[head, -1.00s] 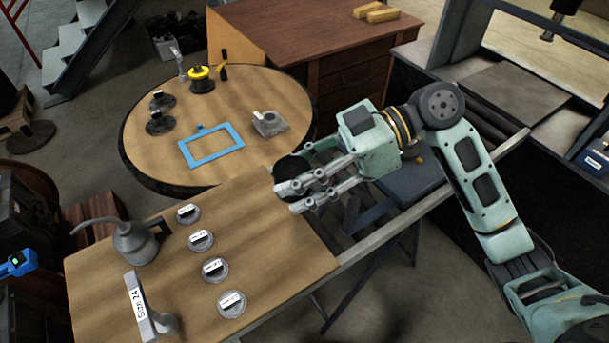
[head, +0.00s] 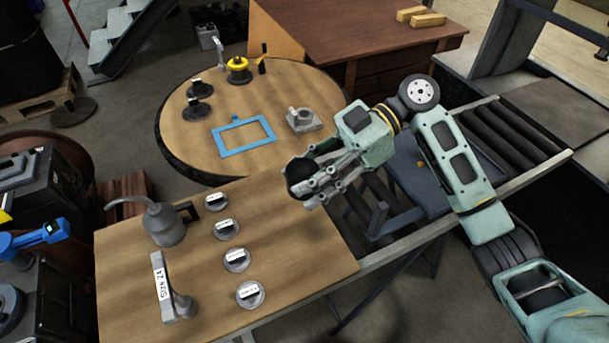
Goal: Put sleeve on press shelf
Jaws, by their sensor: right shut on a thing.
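My right gripper (head: 312,188) is shut on a dark, round thing (head: 299,176), which looks like the sleeve. The fingers partly cover it. The gripper holds it over the right part of the wooden bench top, near its far right edge; its height above the wood is hard to judge. The press stands at the upper right, with a flat grey surface (head: 560,103) between its uprights that may be the press shelf. The gripper is well to the left of it. My left gripper is not in view.
The wooden bench (head: 310,243) carries an oil can (head: 164,225), several labelled discs (head: 236,260) and a "Size 24" stand (head: 170,292). Behind is a round table (head: 190,138) with a blue frame (head: 243,136). Rollers (head: 490,140) lie before the press.

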